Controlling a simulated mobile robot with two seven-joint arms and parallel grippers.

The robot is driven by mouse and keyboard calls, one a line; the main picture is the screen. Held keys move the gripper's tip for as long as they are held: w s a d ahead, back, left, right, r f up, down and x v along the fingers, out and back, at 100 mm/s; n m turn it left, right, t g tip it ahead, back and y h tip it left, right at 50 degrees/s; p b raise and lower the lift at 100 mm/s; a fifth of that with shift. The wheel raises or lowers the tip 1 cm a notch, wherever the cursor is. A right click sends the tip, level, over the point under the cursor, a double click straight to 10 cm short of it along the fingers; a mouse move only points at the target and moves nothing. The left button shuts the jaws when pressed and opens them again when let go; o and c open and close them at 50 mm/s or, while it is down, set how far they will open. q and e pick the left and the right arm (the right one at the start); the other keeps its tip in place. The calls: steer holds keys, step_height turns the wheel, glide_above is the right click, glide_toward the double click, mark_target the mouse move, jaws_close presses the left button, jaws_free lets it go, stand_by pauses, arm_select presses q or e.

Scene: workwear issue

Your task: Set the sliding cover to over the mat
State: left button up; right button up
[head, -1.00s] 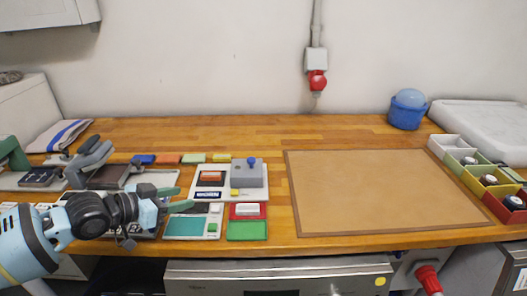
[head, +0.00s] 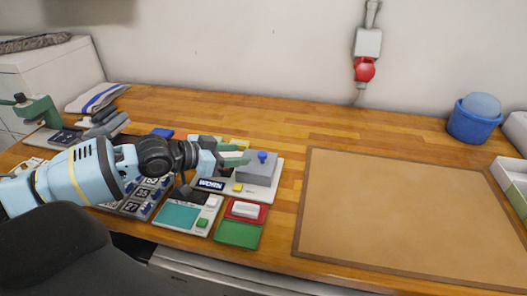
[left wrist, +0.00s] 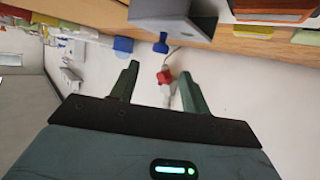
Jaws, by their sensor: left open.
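The sliding cover is a grey block (head: 256,172) with a blue knob (head: 262,156), at the right part of a pale base plate (head: 271,189). A label reading "WORN" (head: 210,184) and a yellow button (head: 238,188) sit on the same plate. A large brown mat (head: 400,210) lies bare to the right, apart from the plate. My left gripper (head: 238,155) is open and empty, its green fingers just left of the knob and partly hiding the plate. In the left wrist view the cover (left wrist: 175,14) and knob (left wrist: 160,43) show beyond the open fingers (left wrist: 158,85). My right gripper is out of view.
In front of the plate are a teal-and-white panel (head: 180,215), a red tray (head: 238,212) and a green tray (head: 238,234). A blue bucket (head: 471,127) stands at the back right. The wood behind the mat is clear.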

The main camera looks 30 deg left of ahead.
mark_target(261, 154)
arm_select(q)
steer(key=shift+x, duration=3.9)
steer(key=shift+a, duration=0.1)
jaws_close()
